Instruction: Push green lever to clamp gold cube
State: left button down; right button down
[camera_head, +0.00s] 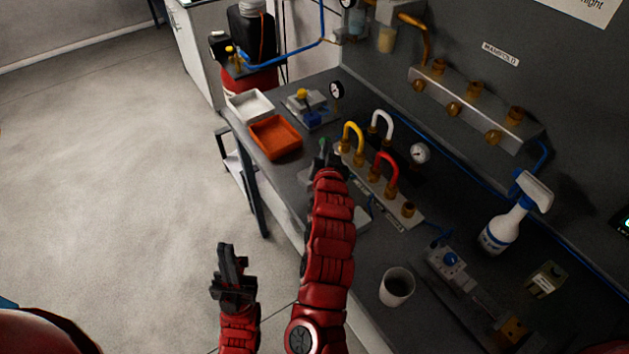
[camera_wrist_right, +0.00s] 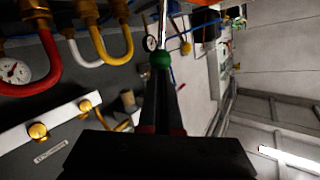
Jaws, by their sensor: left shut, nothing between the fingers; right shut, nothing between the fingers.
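The green lever's round knob (camera_head: 323,143) shows just beyond my right gripper (camera_head: 323,158) over the bench. In the right wrist view the green knob (camera_wrist_right: 161,58) is at the tips of the dark, closed fingers (camera_wrist_right: 162,75). It appears to be touching or very close to them, but not held between them. The lever's base is mostly hidden by my right arm. I cannot make out a gold cube at this clamp. My left gripper (camera_head: 232,258) is shut and empty, low over the floor in front of the bench.
Yellow, white and red hoses (camera_head: 387,172) stand on a manifold right of my right gripper. An orange tray (camera_head: 276,137) and a white tray (camera_head: 250,105) are at the left. A cup (camera_head: 396,287) and a spray bottle (camera_head: 507,222) stand at the right.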

jog(key=p+v, duration=0.6)
jog(key=v, duration=1)
jog(key=shift+s+a, duration=0.25)
jog(key=shift+a, duration=0.15)
